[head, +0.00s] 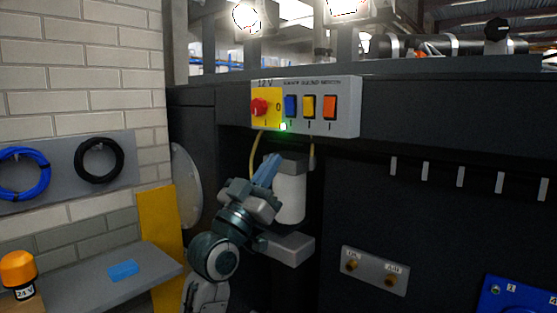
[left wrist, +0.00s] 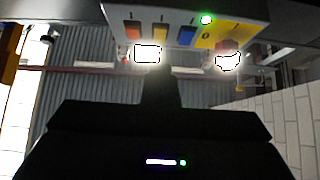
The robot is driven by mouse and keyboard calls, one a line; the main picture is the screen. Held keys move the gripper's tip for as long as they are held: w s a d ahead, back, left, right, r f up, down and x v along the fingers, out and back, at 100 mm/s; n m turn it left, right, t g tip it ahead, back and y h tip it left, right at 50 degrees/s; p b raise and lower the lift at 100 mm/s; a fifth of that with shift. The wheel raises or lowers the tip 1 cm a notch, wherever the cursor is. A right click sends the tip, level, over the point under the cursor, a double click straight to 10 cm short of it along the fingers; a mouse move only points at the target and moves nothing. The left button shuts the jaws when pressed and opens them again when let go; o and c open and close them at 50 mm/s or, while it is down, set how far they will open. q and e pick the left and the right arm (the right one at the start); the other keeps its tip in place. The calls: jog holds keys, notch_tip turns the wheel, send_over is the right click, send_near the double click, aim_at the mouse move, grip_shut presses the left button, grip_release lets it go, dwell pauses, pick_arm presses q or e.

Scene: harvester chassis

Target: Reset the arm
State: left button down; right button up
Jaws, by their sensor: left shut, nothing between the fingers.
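My left arm reaches up from the bottom of the head view. Its gripper (head: 268,168) is shut and empty, with the fingers pointing up just below the switch panel and in front of a white cylinder (head: 289,198). The grey switch panel (head: 348,112) carries a red knob (head: 259,107) on a yellow plate and blue, yellow and orange switches. A green light (head: 283,127) glows at its lower edge. In the left wrist view the gripper (left wrist: 157,75) is a dark silhouette below the panel (left wrist: 220,12), apart from it as far as I can tell. My right gripper is out of view.
Blue and black cable coils hang on the wall. A plate with two brass fittings (head: 375,269) sits on the dark chassis at right.

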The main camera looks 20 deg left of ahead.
pick_arm(q)
jog(key=shift+f, duration=0.35)
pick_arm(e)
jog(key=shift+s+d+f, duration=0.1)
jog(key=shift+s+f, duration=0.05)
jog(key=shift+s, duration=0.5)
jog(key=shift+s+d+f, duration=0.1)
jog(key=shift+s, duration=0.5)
pick_arm(q)
jog(key=shift+s, duration=0.15)
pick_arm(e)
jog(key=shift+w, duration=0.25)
